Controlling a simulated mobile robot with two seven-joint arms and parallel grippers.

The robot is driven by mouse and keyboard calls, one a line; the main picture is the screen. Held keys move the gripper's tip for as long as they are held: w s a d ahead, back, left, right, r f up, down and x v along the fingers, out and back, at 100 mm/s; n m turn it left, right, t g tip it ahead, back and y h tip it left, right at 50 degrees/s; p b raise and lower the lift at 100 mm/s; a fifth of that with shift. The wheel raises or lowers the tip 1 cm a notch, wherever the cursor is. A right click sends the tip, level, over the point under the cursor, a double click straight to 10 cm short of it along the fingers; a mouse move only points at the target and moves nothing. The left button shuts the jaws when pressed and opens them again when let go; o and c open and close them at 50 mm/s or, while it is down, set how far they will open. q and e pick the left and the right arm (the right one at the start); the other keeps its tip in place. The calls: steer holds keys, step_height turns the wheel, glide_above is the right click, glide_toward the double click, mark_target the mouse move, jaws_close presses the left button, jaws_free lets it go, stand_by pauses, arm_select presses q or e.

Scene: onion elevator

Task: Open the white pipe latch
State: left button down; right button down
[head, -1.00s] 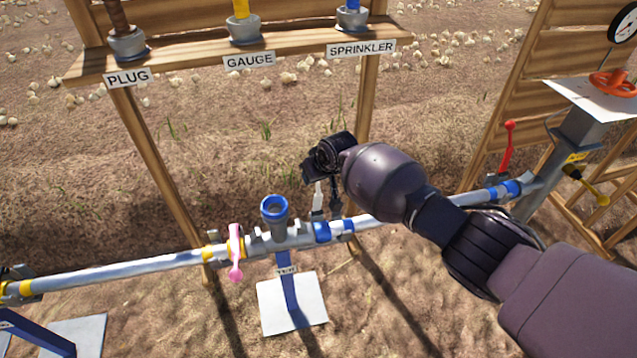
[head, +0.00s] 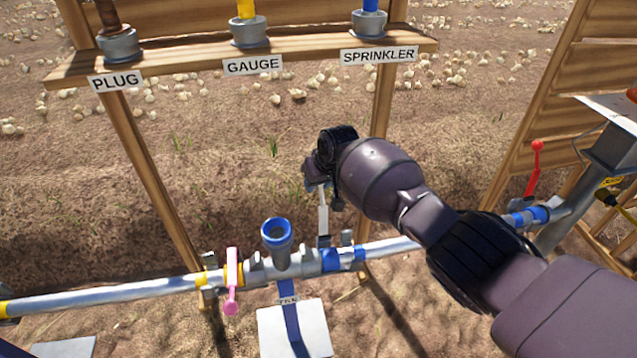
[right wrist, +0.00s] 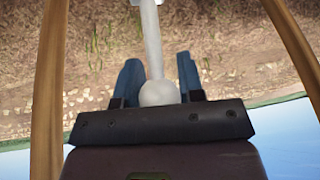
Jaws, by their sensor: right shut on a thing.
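The white pipe latch (head: 323,215) stands upright on the pipe, just right of the tee with the blue-rimmed opening (head: 277,235). My right gripper (head: 317,176) is at the top of this latch, and my arm hides part of the fingers. In the right wrist view the white latch lever (right wrist: 152,45) runs down to a round knob (right wrist: 159,93) between the two blue-grey fingers of the gripper (right wrist: 160,85). The gripper is shut on the knob. My left gripper is not in view.
A pink latch (head: 232,280) is on the pipe left of the tee. A red lever (head: 534,165) stands at the right. A wooden shelf (head: 300,62) above holds the plug, gauge and sprinkler fittings.

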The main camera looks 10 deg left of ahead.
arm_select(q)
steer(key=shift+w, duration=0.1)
arm_select(e)
steer(key=shift+d+f, duration=0.15)
steer(key=shift+f, duration=0.25)
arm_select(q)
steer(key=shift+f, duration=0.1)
arm_select(e)
steer(key=c, duration=0.8)
jaws_free()
steer(key=shift+o, duration=0.2)
steer(key=shift+r, duration=0.55)
steer(key=p+v, duration=0.1)
steer(key=v, duration=0.1)
steer(key=p+v, duration=0.1)
steer(key=v, duration=0.1)
steer(key=shift+w+r+p, duration=0.1)
steer(key=shift+r+p, duration=0.2)
steer(key=shift+r, duration=0.15)
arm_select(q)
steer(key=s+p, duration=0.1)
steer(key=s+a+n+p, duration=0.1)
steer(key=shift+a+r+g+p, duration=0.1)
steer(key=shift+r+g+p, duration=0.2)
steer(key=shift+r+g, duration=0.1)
arm_select(e)
steer(key=v, duration=0.5)
steer(key=shift+s+d, duration=0.2)
steer(key=shift+s, duration=0.15)
